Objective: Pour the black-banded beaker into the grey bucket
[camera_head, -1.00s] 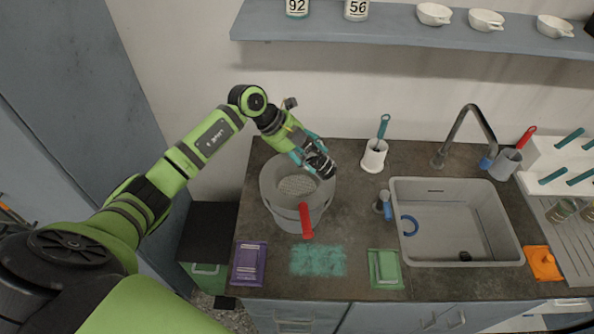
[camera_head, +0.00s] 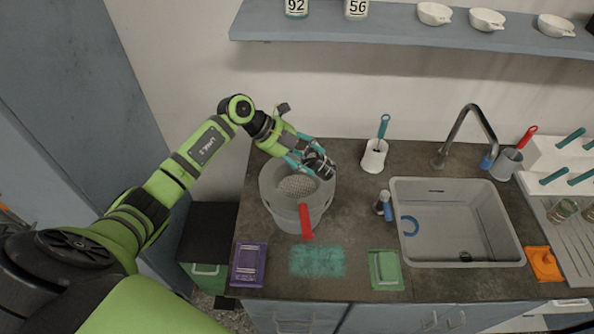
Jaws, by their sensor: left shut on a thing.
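The grey bucket (camera_head: 270,207) stands on the left of the counter, with a light speckled content or mesh inside it and a red handle (camera_head: 305,221) at its front. My left gripper (camera_head: 318,165) is over the bucket's back right rim. It is shut on a small dark-banded vessel, which I take to be the black-banded beaker (camera_head: 325,170). The beaker is tilted and mostly hidden by the fingers. I cannot tell whether anything is flowing from it. My right gripper is not in view.
A white holder with a teal-handled brush (camera_head: 374,156) stands right of the bucket. The sink (camera_head: 455,222) with its tap is further right. A purple tray (camera_head: 249,264), teal mat (camera_head: 317,261) and green tray (camera_head: 384,269) lie along the front. A shelf (camera_head: 390,32) runs above.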

